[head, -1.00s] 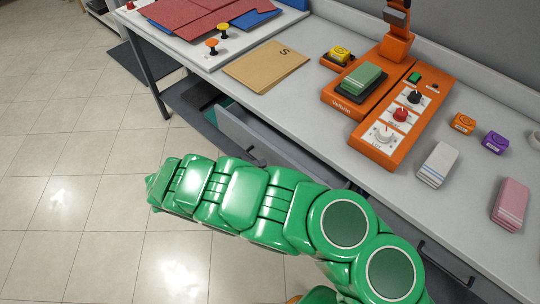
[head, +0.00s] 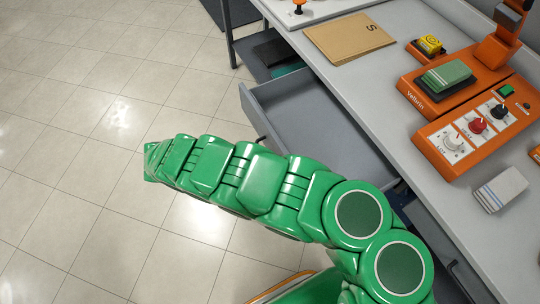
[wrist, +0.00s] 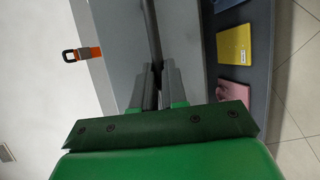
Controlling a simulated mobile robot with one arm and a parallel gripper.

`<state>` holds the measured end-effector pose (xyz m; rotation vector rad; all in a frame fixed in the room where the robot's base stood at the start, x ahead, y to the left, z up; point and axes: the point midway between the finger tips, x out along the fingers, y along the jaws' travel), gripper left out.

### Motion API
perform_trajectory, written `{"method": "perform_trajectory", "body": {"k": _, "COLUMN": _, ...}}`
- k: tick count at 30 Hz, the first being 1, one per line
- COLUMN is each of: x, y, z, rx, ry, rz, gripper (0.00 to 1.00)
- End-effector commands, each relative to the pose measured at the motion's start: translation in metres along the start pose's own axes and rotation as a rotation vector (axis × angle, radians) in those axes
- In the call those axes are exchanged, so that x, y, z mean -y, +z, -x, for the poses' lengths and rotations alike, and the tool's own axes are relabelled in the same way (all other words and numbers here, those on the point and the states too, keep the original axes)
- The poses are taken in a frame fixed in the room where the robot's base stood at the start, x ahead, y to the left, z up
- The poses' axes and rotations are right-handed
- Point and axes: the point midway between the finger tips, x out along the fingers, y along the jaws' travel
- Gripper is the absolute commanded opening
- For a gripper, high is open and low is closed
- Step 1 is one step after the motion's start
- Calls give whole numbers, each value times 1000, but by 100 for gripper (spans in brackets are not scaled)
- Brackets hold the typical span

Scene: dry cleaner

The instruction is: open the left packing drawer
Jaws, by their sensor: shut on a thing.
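The left packing drawer (head: 318,122) is grey and stands pulled well out from under the counter, and its inside looks empty in the part I see. Its dark bar handle (wrist: 151,28) runs down the upper middle of the wrist view, between the fingertips. My gripper (wrist: 158,76) is shut on that handle. In the head view my green arm covers the gripper and part of the drawer front.
The counter (head: 380,75) carries a brown envelope (head: 348,37) and an orange device (head: 440,145). A second drawer handle (head: 462,280) shows lower right. The wrist view shows yellow (wrist: 234,45) and pink (wrist: 233,90) items on a dark surface. The tiled floor at left is clear.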

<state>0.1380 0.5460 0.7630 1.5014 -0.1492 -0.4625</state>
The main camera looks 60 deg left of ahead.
Motion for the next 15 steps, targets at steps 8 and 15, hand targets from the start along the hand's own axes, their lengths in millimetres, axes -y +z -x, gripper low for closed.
{"method": "perform_trajectory", "body": {"k": 8, "x": 2, "y": 2, "z": 5, "rx": -2, "ry": -3, "rz": 2, "gripper": 0}}
{"method": "perform_trajectory", "body": {"k": 15, "x": 2, "y": 2, "z": 4, "rx": -3, "ry": -4, "rz": 2, "gripper": 17}}
